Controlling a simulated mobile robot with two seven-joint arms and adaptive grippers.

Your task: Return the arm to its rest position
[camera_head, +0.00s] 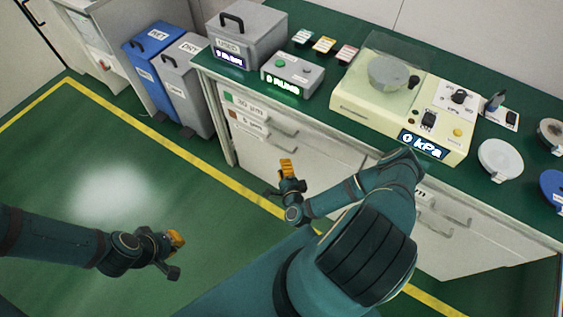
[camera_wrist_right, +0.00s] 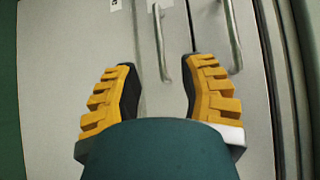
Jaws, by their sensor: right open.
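My right arm reaches over from the lower right in the head view, bent at the elbow. Its gripper (camera_head: 287,180) hangs in front of the cabinet drawers, below the bench top. In the right wrist view the right gripper's (camera_wrist_right: 160,90) two yellow-padded fingers are wide apart with nothing between them. Drawer fronts and a handle (camera_wrist_right: 161,45) show beyond the fingers. My left gripper (camera_head: 175,255) is at the lower left over the green floor. It is seen side-on and small, so its opening cannot be judged; no object shows in it.
The green bench top (camera_head: 310,112) carries a cream lapping machine (camera_head: 400,105), a grey box (camera_head: 247,35), a small control box (camera_head: 292,75) and round plates (camera_head: 500,158). Blue (camera_head: 152,65) and grey (camera_head: 187,85) bins stand left of the bench. The floor (camera_head: 110,200) at left is clear.

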